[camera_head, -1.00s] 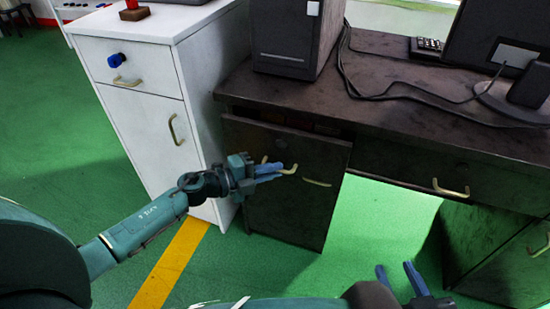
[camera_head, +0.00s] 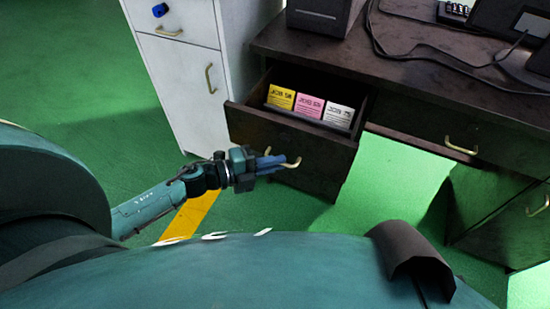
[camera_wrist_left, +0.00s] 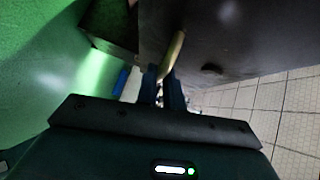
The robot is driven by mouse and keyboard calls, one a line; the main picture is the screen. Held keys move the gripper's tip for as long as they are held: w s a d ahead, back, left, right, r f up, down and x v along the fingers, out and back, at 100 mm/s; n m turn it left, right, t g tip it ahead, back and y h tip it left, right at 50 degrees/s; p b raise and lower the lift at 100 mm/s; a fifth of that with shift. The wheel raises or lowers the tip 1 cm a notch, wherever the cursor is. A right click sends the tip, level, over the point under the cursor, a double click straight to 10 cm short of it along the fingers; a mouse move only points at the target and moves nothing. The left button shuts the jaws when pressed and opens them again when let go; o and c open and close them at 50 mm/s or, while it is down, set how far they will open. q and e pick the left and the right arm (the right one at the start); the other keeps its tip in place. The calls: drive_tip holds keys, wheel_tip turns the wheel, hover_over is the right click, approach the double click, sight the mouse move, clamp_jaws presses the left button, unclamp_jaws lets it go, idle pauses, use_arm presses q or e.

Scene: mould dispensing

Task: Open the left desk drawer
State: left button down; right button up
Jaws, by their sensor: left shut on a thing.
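The left desk drawer (camera_head: 330,139) of the dark desk is pulled out, and its inside shows in the head view. Inside it stand a yellow card (camera_head: 281,97), a pink card (camera_head: 309,105) and a white card (camera_head: 338,115). My left gripper (camera_head: 272,163) is at the drawer front, shut on the brass drawer handle (camera_head: 293,164). In the left wrist view the handle (camera_wrist_left: 173,52) sits between the blue fingers (camera_wrist_left: 161,88). My right gripper is not in view.
The white cabinet (camera_head: 195,75) stands left of the desk. The desk top (camera_head: 420,65) carries a computer tower (camera_head: 318,16), cables and a monitor (camera_head: 510,25). Green floor (camera_head: 400,185) lies open under the middle of the desk.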

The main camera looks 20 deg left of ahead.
use_arm(q)
drive_tip(key=c, duration=1.5)
unclamp_jaws()
drive_tip(key=p+v, duration=0.1)
drive_tip(key=v, duration=1.2)
drive_tip(key=shift+s, duration=0.1)
